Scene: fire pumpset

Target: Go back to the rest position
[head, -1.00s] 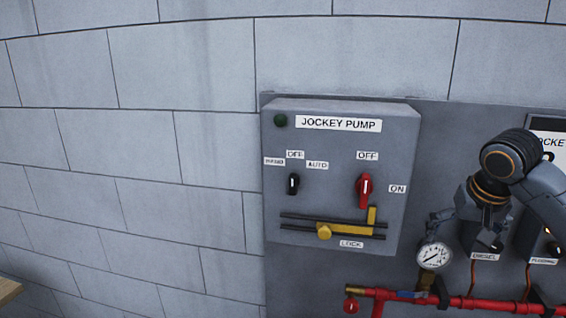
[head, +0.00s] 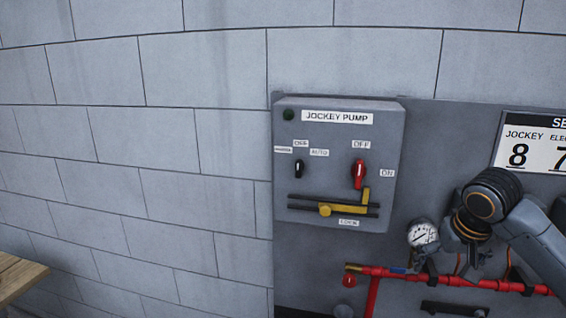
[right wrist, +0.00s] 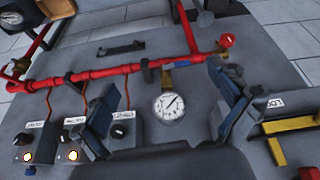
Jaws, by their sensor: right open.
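My right gripper (head: 466,258) is open and empty in front of the wall panel, just right of the pressure gauge (head: 422,233) in the head view. In the right wrist view its two fingers (right wrist: 162,84) stand wide apart, with the gauge (right wrist: 169,106) seen between them. The grey jockey pump box (head: 388,150) is to the gripper's upper left, apart from it. Its black selector (head: 299,169) and red switch handle (head: 359,174) stand roughly upright, near their OFF labels. The yellow lock bar (head: 337,208) sits below them. My left gripper is not in view.
A red pipe (head: 385,272) runs along the panel below the gauge, close to my right gripper. A sign with numbers (head: 530,143) is at upper right. A wooden surface edge (head: 20,275) shows at lower left. The block wall (head: 150,200) left of the box is bare.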

